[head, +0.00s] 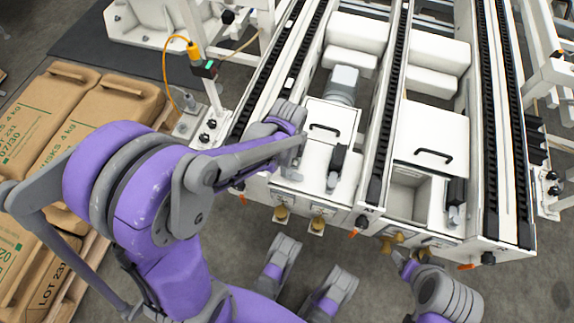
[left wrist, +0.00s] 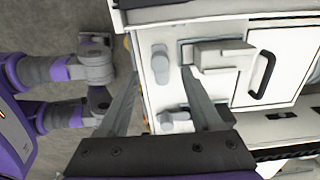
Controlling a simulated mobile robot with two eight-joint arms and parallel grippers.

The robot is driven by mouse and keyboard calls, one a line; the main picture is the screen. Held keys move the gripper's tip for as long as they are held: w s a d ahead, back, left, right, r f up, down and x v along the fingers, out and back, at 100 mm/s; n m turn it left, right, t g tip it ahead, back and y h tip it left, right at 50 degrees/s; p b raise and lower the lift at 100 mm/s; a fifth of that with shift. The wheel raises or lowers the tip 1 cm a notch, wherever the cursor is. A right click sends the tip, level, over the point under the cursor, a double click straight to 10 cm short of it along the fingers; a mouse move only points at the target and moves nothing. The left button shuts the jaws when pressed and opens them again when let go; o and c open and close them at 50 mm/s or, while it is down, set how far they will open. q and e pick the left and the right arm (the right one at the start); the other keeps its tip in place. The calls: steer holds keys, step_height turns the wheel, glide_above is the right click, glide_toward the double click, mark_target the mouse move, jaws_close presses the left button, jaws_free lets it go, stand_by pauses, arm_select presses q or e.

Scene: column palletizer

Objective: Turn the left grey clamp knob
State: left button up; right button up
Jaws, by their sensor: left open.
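The left grey clamp knob (head: 292,173) sits on the white front ledge of the left bay, partly behind my gripper. In the left wrist view the knob (left wrist: 160,62) is a rounded grey piece beside a pale clamp block (left wrist: 222,55). A second grey knob (head: 333,181) stands to its right, below a dark clamp arm (head: 339,158); it also shows in the left wrist view (left wrist: 175,121). My left gripper (head: 301,142) is over the left knob's side of the bay. Its fingers are spread and hold nothing. My right gripper (head: 405,262) is low by the machine's front edge; its fingers are unclear.
A white lid with a black handle (head: 324,128) lies just behind the knobs. Dark chain rails (head: 388,125) run beside the bay. A second bay with a black handle (head: 434,155) is at the right. Brown sacks (head: 118,103) lie on a pallet at the left.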

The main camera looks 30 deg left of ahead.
arm_select(q)
step_height(320, 180, up, 6)
steer(key=shift+f+p, duration=0.1)
steer(key=shift+p, duration=0.65)
arm_select(e)
step_height(320, 180, up, 2)
steer(key=shift+s+r, duration=0.15)
steer(key=shift+r, duration=0.05)
arm_select(q)
steer(key=s+d+r+n+t, duration=0.3)
steer(key=s+r+n+t, duration=0.25)
steer(key=s+n, duration=0.8)
steer(key=w+r+n+p, duration=0.1)
steer(key=w+r+p, duration=0.1)
steer(key=r+p, duration=0.7)
steer(key=w+r+n+p, duration=0.1)
steer(key=w+r+p, duration=0.1)
steer(key=r+p, duration=0.6)
step_height(320, 180, up, 3)
steer(key=shift+r+p, duration=0.2)
steer(key=shift+p, duration=0.2)
arm_select(e)
step_height(320, 180, up, 20)
steer(key=w+t, duration=0.1)
steer(key=shift+w, duration=0.4)
